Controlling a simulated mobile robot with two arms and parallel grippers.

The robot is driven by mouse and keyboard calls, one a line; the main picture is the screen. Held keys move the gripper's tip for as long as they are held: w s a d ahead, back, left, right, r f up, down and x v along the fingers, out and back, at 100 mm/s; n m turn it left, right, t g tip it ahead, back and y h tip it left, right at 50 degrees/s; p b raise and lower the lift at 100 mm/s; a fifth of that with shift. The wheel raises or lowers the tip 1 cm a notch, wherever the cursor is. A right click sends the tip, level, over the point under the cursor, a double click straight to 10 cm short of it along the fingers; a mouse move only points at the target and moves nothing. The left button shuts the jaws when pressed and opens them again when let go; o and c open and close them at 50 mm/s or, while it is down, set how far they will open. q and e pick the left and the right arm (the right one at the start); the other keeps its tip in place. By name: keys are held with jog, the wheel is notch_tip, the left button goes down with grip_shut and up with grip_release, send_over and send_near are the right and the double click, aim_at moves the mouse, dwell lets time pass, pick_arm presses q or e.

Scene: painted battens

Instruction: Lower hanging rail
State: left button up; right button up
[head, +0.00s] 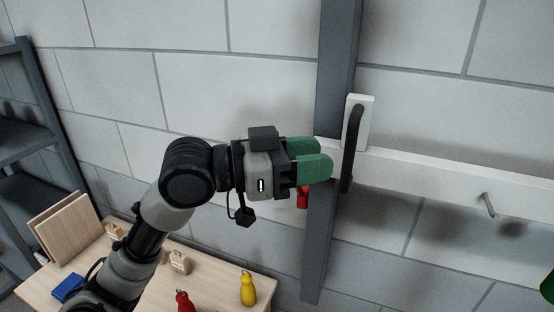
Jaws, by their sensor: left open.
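The white hanging rail (440,178) runs from the grey upright post out to the right edge of the head view. A white block (367,122) with a long black handle (350,150) sits at its left end. My left gripper (318,158), with green fingers, is open just left of the handle, in front of the post. I see no clear contact with the handle. The fingers and wrist hide part of the post and the rail's end. A small red thing (303,198) shows partly below the fingers.
A metal peg (488,205) sticks out from the rail. A wooden table (210,280) at lower left bears a yellow weight (248,288), a red weight (184,302), wooden blocks and a blue item (68,287). A dark shelf (22,120) stands at left. A green object (547,287) is cut off at right.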

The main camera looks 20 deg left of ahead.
pick_arm(q)
jog(key=v, duration=0.6)
jog(key=shift+s, duration=0.1)
dwell(0.3)
